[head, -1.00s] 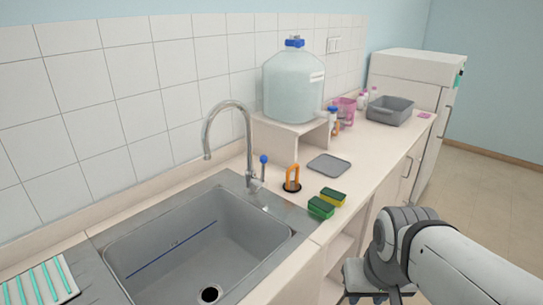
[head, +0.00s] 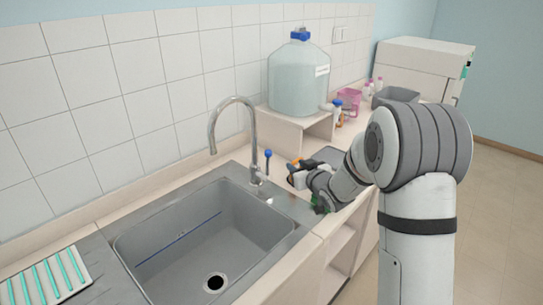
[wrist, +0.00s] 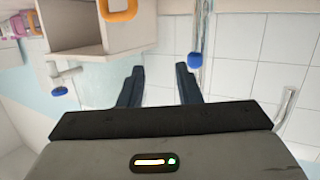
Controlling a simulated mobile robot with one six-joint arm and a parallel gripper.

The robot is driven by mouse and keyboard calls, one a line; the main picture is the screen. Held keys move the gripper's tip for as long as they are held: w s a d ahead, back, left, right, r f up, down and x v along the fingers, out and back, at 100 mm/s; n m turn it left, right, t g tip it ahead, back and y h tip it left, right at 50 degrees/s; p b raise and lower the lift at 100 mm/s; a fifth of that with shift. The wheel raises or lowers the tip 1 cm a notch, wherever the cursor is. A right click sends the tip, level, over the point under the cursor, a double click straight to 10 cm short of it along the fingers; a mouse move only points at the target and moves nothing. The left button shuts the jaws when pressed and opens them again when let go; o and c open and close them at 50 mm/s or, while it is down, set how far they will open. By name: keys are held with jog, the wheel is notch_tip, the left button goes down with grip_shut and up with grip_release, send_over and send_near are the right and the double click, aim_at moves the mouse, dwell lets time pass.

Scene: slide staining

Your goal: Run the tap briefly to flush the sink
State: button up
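The tap (head: 253,135) is a tall curved chrome spout behind the grey sink (head: 130,262), arching toward the basin. Its lever (head: 268,155) has a blue knob and stands upright on the spout's right. No water shows from the spout; the dark round drain (head: 215,282) is visible in the basin. My gripper (head: 291,174) is just right of the lever, apart from it. In the wrist view, which looks upside down, my gripper (wrist: 158,72) is open with nothing between its fingers. The blue knob (wrist: 194,61) shows just beyond the right finger.
An orange loop handle (wrist: 118,9) is close to my gripper, partly hidden in the head view. A large water carboy (head: 299,80) stands on a small shelf (head: 290,122) behind. My arm mostly hides the green sponge. A rack with teal bars (head: 48,280) is left of the sink.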

jog(key=w+a+f+n+y, duration=0.1)
jog(key=a+f+n+y, duration=0.1)
jog(key=a+y, duration=0.3)
jog(key=p, duration=0.3)
send_over(268, 175)
jog(key=shift+w+f, duration=0.15)
jog(key=shift+c, duration=0.2)
grip_shut()
